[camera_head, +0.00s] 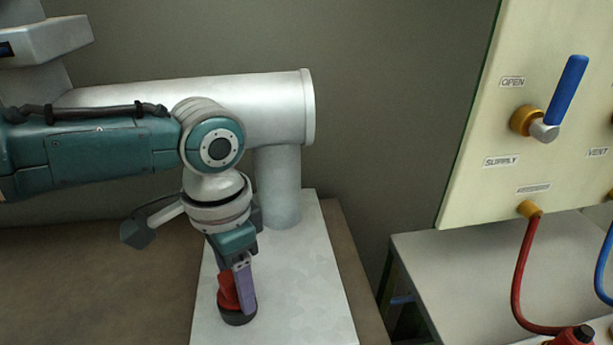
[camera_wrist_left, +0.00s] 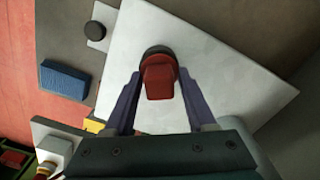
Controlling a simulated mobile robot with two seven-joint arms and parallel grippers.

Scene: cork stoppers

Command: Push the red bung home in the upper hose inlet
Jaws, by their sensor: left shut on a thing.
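The red bung (camera_head: 228,290) is held upright at the fingers of my left gripper (camera_head: 241,282), low over the white slab. In the left wrist view the red bung (camera_wrist_left: 158,82) sits between the two purple fingers (camera_wrist_left: 159,110). A dark round collar (camera_head: 238,317) is at its lower end; it also shows in the left wrist view (camera_wrist_left: 157,51). I cannot tell whether this collar is part of the bung or the inlet's rim, nor how deep the bung sits. I cannot make out the upper hose inlet for certain. My right gripper is not in view.
A white slab (camera_head: 300,285) bears a thick upright pipe (camera_head: 280,190) close behind my left gripper. At right a cream panel (camera_head: 560,60) has a blue lever (camera_head: 567,90) and a red hose (camera_head: 520,275). A blue block (camera_wrist_left: 65,80) and black disc (camera_wrist_left: 95,31) lie nearby.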

